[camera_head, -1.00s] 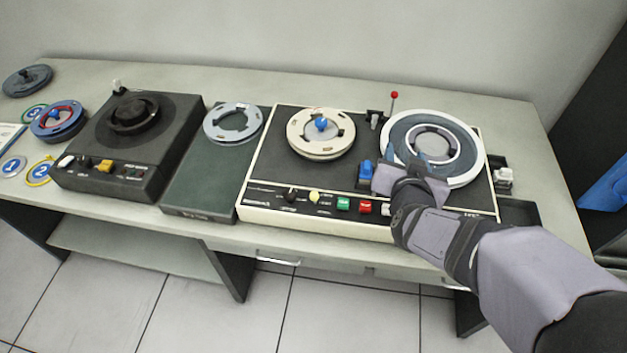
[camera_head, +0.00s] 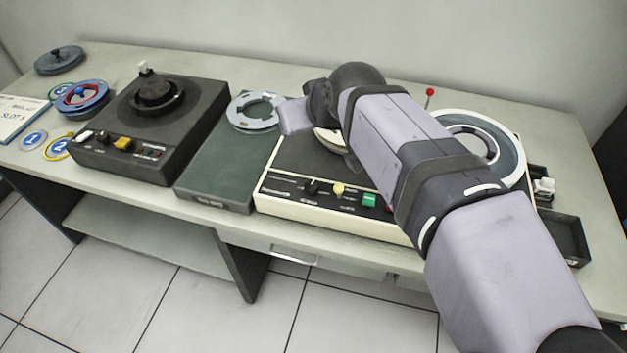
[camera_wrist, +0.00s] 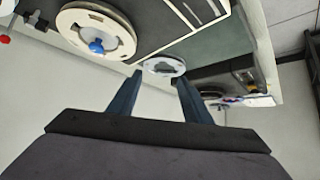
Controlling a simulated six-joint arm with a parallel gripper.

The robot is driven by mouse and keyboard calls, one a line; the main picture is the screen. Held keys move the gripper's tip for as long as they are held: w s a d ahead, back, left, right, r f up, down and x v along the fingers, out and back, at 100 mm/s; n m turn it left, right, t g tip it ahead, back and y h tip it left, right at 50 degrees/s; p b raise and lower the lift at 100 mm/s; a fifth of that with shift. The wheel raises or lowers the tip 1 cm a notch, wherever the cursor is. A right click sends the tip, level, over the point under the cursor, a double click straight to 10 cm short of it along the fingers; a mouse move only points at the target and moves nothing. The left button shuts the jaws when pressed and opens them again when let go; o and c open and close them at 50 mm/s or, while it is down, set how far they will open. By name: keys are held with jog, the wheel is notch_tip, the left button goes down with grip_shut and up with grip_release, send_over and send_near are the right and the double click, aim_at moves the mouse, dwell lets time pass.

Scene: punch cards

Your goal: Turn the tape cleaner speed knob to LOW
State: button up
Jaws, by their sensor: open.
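Two machines with front controls stand on the table, and their lettering is too small to read. The dark machine (camera_head: 190,125) at left has a black platter on top. Its front holds a white control (camera_head: 86,137), a black knob (camera_head: 103,137) and a yellow button (camera_head: 123,143). The cream-edged tape deck (camera_head: 290,197) has a black knob (camera_head: 312,187) on its front strip. My gripper (camera_wrist: 160,82) is open and empty, its fingers apart in the wrist view. In the head view it is raised above the deck's left part, with its fingertips hidden.
A green-topped unit (camera_head: 215,180) with a grey reel (camera_head: 255,112) lies between the machines. A large white-rimmed reel (camera_head: 505,160) and an upright red-tipped stick (camera_head: 429,92) are at right. A blue-red reel (camera_head: 82,99) and numbered discs lie at far left.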

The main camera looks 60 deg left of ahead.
aim_at(312, 185)
jog(key=s+d+f+h, duration=0.1)
jog(key=d+f+h, duration=0.4)
jog(key=d, duration=0.3)
jog(key=shift+g, duration=0.3)
jog(key=shift+x, duration=3.6)
jog(key=shift+s+d, duration=0.1)
jog(key=shift+s, duration=0.1)
jog(key=shift+c, duration=0.3)
jog(key=c, duration=1)
